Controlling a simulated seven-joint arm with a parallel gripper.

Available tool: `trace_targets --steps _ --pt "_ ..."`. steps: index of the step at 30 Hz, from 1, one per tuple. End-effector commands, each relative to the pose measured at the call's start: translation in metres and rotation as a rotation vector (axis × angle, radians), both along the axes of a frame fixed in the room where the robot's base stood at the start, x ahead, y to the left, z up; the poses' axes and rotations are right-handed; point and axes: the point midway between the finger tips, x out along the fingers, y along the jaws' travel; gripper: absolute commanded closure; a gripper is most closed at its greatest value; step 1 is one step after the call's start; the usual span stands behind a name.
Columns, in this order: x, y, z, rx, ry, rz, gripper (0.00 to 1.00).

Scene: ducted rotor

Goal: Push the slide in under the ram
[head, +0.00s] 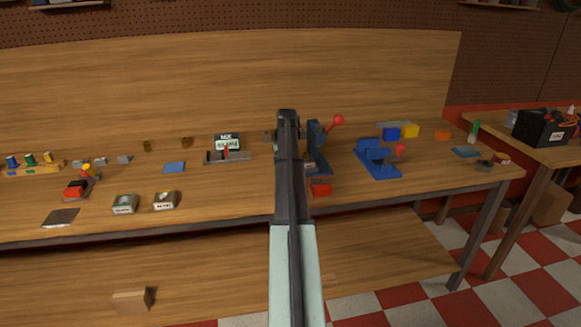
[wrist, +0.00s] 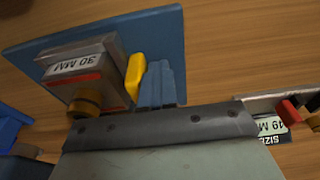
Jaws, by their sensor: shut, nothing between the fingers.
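The blue press (head: 315,135) stands right of my arm in the head view, with a red ball on its lever. A grey block (head: 315,168) with a red piece (head: 321,189) in front sits at its foot, probably the slide. My gripper (wrist: 158,75) is shut and empty over the plate, right of that block. A yellow piece (wrist: 134,76) shows between them. My arm hides the gripper in the head view. Ram contact cannot be made out.
A size gauge (head: 227,143) stands left of my arm and also shows in the wrist view (wrist: 270,128). A second blue fixture (head: 380,165) stands to the right. Small labelled blocks (head: 124,204) lie at the front left. Bench space beyond the second fixture holds small loose parts.

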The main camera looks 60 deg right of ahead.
Motion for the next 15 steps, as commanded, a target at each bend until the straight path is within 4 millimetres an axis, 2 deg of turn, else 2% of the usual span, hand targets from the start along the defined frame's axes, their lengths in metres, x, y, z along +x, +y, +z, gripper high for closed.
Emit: trace_targets --steps 15 --pt "-0.0105 -0.0108 -0.0001 -0.001 0.001 0.000 1.00"
